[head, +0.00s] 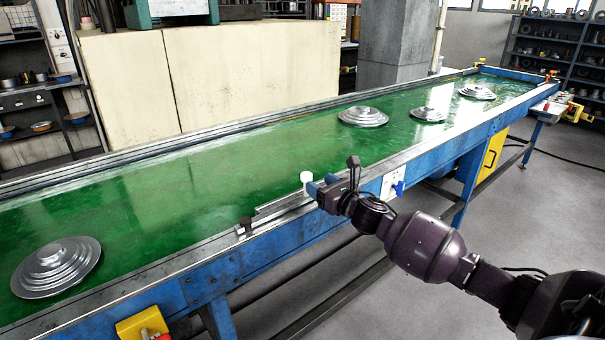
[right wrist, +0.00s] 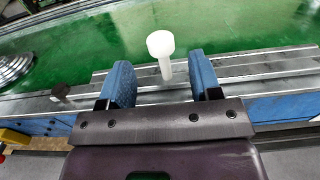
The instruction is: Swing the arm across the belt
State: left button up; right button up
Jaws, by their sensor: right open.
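The green belt (head: 190,185) runs from the lower left to the far right. A grey metal bar (head: 283,204), apparently the swing arm, lies along the belt's near edge. A black knob (head: 246,224) is at its left end and a white knob (head: 306,177) at its right end. My right gripper (head: 321,187) is open at the near edge beside the white knob. In the right wrist view, the white knob (right wrist: 161,48) stands just beyond the blue fingers of my gripper (right wrist: 162,80), centred between them and not gripped. My left gripper is not in view.
A stepped metal lid (head: 57,266) lies on the belt at the lower left. Three more lids (head: 363,116) (head: 428,114) (head: 477,92) lie toward the far right. The belt's middle is bare. A raised metal rail (head: 120,161) lines the far side.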

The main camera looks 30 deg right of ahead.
aim_at(303, 173)
jog(key=w, duration=0.8)
jog(key=shift+w+a+b, duration=0.2)
jog(key=shift+a+b, duration=0.1)
grip_shut()
